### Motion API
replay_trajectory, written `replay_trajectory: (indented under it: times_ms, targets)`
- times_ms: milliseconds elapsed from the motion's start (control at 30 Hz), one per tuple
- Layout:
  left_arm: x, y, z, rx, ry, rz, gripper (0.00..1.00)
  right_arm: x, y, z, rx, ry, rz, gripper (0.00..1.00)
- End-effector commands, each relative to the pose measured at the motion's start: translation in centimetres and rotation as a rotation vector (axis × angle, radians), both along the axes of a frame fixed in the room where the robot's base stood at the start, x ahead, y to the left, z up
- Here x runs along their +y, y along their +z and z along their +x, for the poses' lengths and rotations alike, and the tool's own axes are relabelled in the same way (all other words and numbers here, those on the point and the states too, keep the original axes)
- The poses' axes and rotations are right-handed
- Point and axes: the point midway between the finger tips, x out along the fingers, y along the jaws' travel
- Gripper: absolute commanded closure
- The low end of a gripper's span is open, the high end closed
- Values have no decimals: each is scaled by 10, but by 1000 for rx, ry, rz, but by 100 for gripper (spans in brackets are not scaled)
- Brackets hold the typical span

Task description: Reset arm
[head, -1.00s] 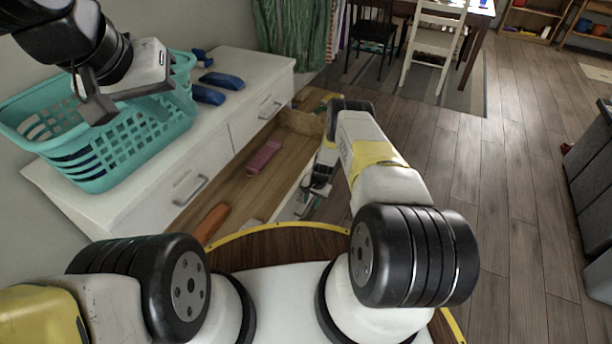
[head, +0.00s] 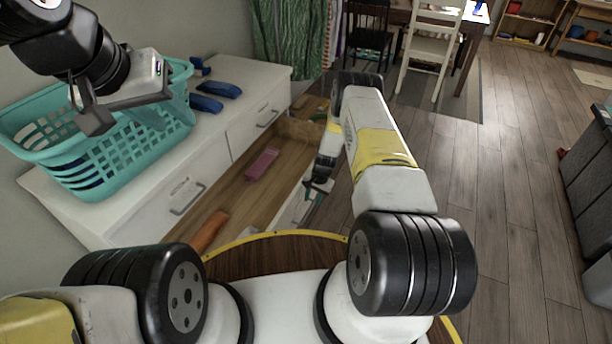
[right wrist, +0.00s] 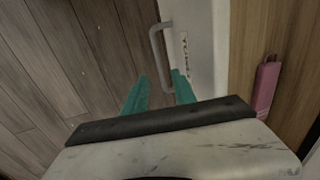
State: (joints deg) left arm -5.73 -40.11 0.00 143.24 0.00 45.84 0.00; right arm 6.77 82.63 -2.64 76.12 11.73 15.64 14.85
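My left gripper (head: 150,112) is at the upper left of the head view, above the turquoise laundry basket (head: 75,180) on the white cabinet. Its teal fingers blend with the basket, so their opening is unclear. My right gripper (head: 314,190) hangs low beside the front of the open drawer, outside it.
The white cabinet (head: 245,75) has a wooden drawer (head: 240,187) pulled out. A pink item (head: 262,163) and an orange item (head: 208,232) lie inside. Blue items (head: 206,103) lie on the cabinet top. Chairs (head: 432,55) stand at the back. Floor (head: 510,180) to the right is clear.

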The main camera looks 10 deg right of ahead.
Motion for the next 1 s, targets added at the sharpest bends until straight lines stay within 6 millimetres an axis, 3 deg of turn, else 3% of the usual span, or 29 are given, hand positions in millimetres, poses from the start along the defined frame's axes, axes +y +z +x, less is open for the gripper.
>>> replay_trajectory:
  times_ms: [267, 367, 433, 567, 733, 867, 1000]
  targets:
    - [0, 0, 0, 0, 0, 0, 64, 0, 0, 0, 0, 1, 0, 67]
    - [0, 0, 0, 0, 0, 0, 64, -1, 14, 7, -10, 7, 0, 67]
    - [0, 0, 0, 0, 0, 0, 64, -2, 37, 15, -24, 17, -1, 67]
    - [0, 0, 0, 0, 0, 0, 64, -4, 107, 34, -63, 55, -2, 67]
    - [0, 0, 0, 0, 0, 0, 64, -4, 220, 43, -123, 118, -6, 67]
    - [0, 0, 0, 0, 0, 0, 64, -2, 300, 35, -167, 168, -11, 67]
    - [0, 0, 0, 0, 0, 0, 64, 0, 382, 13, -217, 222, -19, 67]
